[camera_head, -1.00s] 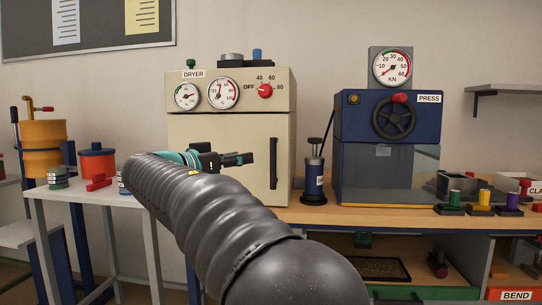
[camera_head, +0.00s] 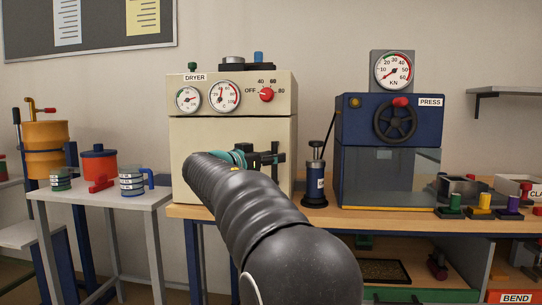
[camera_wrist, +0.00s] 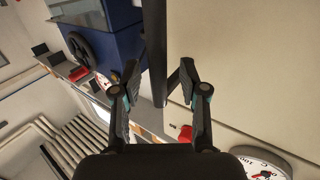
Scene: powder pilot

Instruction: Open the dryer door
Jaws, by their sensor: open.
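The dryer (camera_head: 283,130) is a cream cabinet on the bench, with its door (camera_head: 205,135) shut. Its dark vertical handle (camera_head: 275,177) is on the door's right side, partly hidden behind my gripper (camera_head: 279,157). In the wrist view my gripper (camera_wrist: 158,66) is open. The handle (camera_wrist: 154,40) shows as a dark bar between its two fingers, with a gap on each side. The fingers are not closed on it. How deep the handle sits between them I cannot tell. The cream door panel (camera_wrist: 230,60) also fills the right of the wrist view.
Right of the dryer stand a dark-blue cylinder with a plunger (camera_head: 315,180) and the blue press (camera_head: 420,128). A small grey table (camera_head: 150,200) at left holds a striped mug (camera_head: 132,182) and an orange pot (camera_head: 99,166). Two gauges and a red knob (camera_head: 266,94) sit above the door.

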